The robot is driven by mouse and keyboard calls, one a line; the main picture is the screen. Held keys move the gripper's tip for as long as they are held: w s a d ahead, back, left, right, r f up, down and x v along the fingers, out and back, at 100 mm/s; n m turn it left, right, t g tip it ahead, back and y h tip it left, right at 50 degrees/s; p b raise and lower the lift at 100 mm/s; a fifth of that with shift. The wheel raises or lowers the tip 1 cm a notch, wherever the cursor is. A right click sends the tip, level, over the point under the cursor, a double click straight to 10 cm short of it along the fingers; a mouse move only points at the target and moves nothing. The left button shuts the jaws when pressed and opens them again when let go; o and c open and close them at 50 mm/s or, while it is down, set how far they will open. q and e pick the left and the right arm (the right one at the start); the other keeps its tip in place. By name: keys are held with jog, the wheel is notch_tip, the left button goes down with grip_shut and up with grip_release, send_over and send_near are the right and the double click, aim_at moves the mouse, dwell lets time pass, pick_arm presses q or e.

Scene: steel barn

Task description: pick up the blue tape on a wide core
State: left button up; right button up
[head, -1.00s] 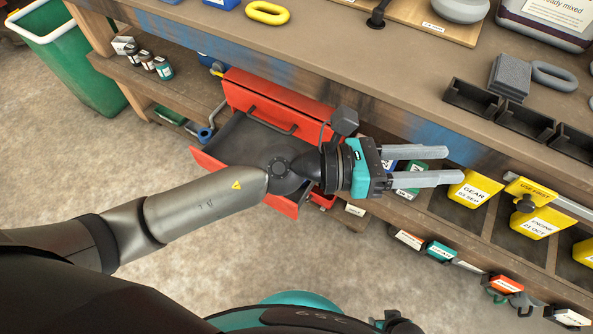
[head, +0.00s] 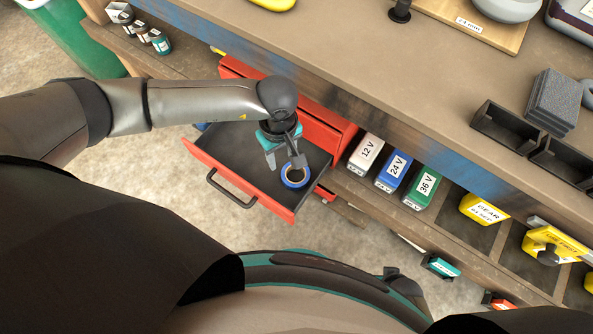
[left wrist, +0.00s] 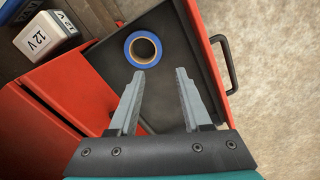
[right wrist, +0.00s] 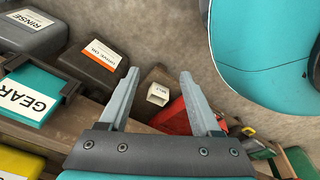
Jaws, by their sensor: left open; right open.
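The blue tape (head: 295,175) is a ring with a wide tan core. It lies flat in the open red drawer (head: 239,176), on the dark drawer floor, near its right front corner. It also shows in the left wrist view (left wrist: 143,49), beyond the fingertips. My left gripper (head: 284,163) is open over the drawer and points down beside the tape, with nothing between its fingers (left wrist: 160,75). In the head view a fingertip is close to the tape's far edge. My right gripper (right wrist: 160,75) is open and empty in the right wrist view; it does not show in the head view.
The drawer's handle (head: 232,190) faces the front. White 12 V (head: 366,154), blue 24 V (head: 392,171) and green 36 V (head: 423,188) packs stand on the lower shelf right of the drawer. The bench top (head: 350,55) overhangs behind.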

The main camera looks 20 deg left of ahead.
aim_at(285, 179)
pick_arm(q)
notch_tip(285, 179, down, 4)
jog(key=shift+d+b, duration=0.1)
jog(key=shift+b, duration=0.6)
jog(key=shift+f+b, duration=0.65)
jog(key=shift+f, duration=0.85)
jog(key=shift+f+b, duration=0.7)
jog(key=shift+f, duration=0.7)
jog(key=shift+d+f+b, duration=0.1)
jog(key=shift+f+b, duration=0.75)
jog(key=shift+f, duration=0.8)
pick_arm(e)
jog(key=w+a+r, duration=0.4)
jog(key=w+r, duration=0.3)
jog(key=r, duration=0.3)
jog(key=shift+a+t, duration=0.3)
pick_arm(q)
grip_shut()
pick_arm(e)
jog(key=shift+f+y, duration=0.1)
jog(key=shift+y, duration=0.2)
